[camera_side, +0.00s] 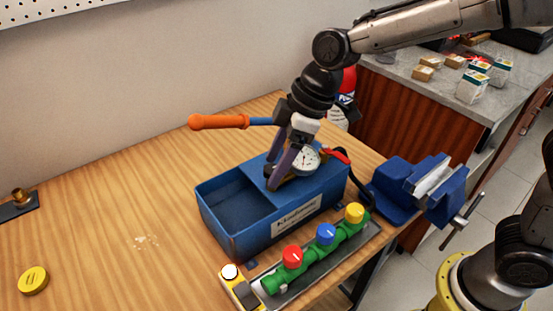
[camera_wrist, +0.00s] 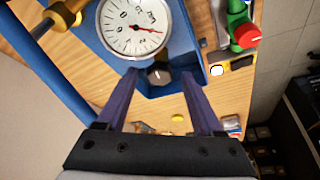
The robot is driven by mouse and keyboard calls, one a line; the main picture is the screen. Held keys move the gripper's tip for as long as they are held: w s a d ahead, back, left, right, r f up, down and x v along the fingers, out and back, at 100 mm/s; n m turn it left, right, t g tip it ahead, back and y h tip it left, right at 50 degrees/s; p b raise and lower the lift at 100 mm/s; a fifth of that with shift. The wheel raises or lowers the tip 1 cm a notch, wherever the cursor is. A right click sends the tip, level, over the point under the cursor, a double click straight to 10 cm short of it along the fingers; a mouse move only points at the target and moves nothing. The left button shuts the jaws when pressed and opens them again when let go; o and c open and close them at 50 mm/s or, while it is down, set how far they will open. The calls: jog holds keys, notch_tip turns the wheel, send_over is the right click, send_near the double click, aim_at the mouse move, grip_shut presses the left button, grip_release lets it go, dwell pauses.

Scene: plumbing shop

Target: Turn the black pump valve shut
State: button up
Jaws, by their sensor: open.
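The blue test pump (camera_side: 230,222) stands on the wooden bench with an open tank at its left. Its round white gauge (camera_side: 308,158) also shows in the wrist view (camera_wrist: 130,32). The black pump valve (camera_wrist: 159,74) is a dark faceted knob just below the gauge in the wrist view. In the side view my fingers mostly hide it. My gripper (camera_side: 272,181) reaches down over the pump. Its purple fingers are open, one on each side of the knob in the wrist view, with gaps showing. I cannot tell how deep the fingertips reach around it.
The pump's orange-ended lever (camera_side: 218,121) extends left behind my gripper. A green manifold (camera_side: 305,262) with red, blue and yellow knobs lies in front. A blue vise (camera_side: 410,188) stands right, near a red hose (camera_side: 336,154). The bench's left is mostly clear.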

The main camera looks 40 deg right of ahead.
grip_shut()
jog(key=shift+m, duration=0.3)
jog(key=m+t+h, duration=0.1)
jog(key=m, duration=0.2)
jog(key=shift+s+a, duration=0.15)
jog(key=m+h, duration=0.1)
jog(key=m, duration=0.1)
jog(key=m+t, duration=0.1)
jog(key=m, duration=0.1)
jog(key=shift+a+m+h, duration=0.15)
jog(key=shift+m+h, duration=0.25)
jog(key=m+h, duration=0.1)
jog(key=m, duration=0.2)
jog(key=shift+a+m, duration=0.1)
jog(key=shift+m, duration=0.2)
jog(key=shift+a+m+h, duration=0.1)
jog(key=shift+m+h, duration=0.9)
jog(key=shift+m, duration=1)
